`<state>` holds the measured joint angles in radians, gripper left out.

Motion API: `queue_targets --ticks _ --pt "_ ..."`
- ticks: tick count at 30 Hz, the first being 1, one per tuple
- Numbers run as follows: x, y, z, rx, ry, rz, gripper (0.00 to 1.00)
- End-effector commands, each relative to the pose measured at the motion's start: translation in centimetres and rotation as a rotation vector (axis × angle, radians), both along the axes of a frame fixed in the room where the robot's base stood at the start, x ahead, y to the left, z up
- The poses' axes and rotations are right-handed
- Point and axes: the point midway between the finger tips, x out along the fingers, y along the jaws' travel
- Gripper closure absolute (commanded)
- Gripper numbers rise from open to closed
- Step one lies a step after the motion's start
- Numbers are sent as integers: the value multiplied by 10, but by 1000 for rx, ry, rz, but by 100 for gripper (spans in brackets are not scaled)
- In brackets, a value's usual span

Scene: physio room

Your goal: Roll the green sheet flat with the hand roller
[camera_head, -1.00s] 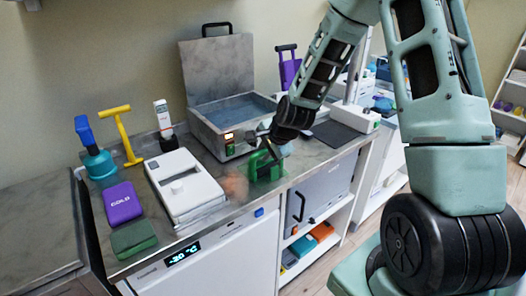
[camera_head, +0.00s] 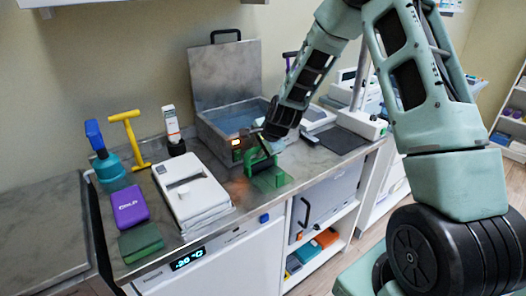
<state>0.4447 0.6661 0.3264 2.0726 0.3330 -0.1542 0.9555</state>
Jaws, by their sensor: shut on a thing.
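The green sheet (camera_head: 277,181) lies on the metal counter in front of the hot bath, near the counter's front edge. A hand roller (camera_head: 257,165) with a green frame stands over its left part. My gripper (camera_head: 264,146) is shut on the roller's handle, just below my dark wrist. The fingertips are small and partly hidden by the wrist. Whether the roller presses on the sheet cannot be told, and its left part is blurred by an orange-brown haze.
An open metal water bath (camera_head: 232,120) stands close behind the sheet. A white box device (camera_head: 190,187) is to the left, with a purple pack (camera_head: 130,206), a dark green pack (camera_head: 140,242), a blue-topped bottle (camera_head: 107,165) and a yellow T-handled tool (camera_head: 131,140). A dark mat (camera_head: 340,138) lies to the right.

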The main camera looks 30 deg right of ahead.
Motion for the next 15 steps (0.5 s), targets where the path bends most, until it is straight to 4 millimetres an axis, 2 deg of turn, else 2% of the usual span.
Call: queue_targets --ticks 7,15 --pt "7 1 0 -1 -1 1 100" --pt "-9 0 -1 0 -1 0 100"
